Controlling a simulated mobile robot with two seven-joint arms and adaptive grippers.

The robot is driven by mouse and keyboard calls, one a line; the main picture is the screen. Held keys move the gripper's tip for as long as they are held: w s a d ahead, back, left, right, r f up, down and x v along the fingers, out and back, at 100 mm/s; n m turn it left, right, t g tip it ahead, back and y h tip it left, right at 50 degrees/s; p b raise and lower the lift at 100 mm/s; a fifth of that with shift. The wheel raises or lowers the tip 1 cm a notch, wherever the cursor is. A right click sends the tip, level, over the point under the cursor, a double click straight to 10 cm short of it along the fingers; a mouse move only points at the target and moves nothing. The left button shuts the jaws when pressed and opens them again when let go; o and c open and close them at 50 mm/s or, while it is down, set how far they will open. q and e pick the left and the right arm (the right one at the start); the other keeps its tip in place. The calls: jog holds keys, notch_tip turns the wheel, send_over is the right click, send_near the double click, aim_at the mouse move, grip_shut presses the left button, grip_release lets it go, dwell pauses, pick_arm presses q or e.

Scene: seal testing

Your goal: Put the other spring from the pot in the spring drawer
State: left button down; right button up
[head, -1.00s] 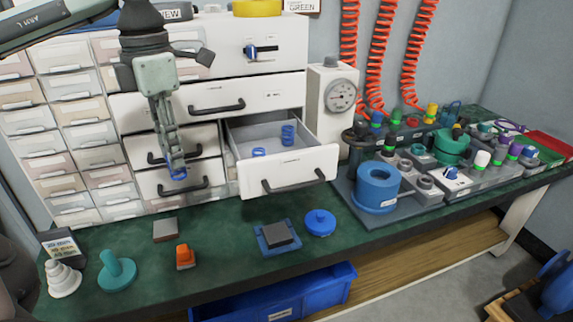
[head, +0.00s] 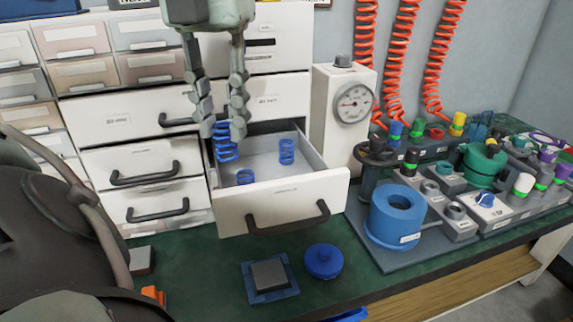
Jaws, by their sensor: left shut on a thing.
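My left gripper (head: 223,128) hangs point-down over the left part of the open drawer (head: 285,205). It is shut on a blue coil spring (head: 225,150), which hangs upright between its fingertips. The drawer is pulled out, grey inside with a white front. My right gripper is out of view.
A blue knobbed lid (head: 323,262) and a dark block on a blue square pad (head: 270,278) lie on the green bench. A gauge box (head: 342,120) stands right of the drawer. Closed drawers (head: 145,160) with protruding handles are at the left.

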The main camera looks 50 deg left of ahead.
pick_arm(q)
jog(key=w+f, duration=0.2)
jog(key=w, duration=0.1)
jog(key=w+f, duration=0.3)
jog(key=w, duration=0.1)
jog(key=w+f, duration=0.2)
jog(key=w, duration=0.2)
jog(key=shift+d+f, duration=0.4)
notch_tip(320, 180, down, 3)
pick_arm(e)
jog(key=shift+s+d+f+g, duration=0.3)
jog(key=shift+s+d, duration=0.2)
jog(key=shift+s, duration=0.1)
pick_arm(q)
jog(key=shift+f, duration=0.1)
jog(key=c, duration=1.3)
grip_release()
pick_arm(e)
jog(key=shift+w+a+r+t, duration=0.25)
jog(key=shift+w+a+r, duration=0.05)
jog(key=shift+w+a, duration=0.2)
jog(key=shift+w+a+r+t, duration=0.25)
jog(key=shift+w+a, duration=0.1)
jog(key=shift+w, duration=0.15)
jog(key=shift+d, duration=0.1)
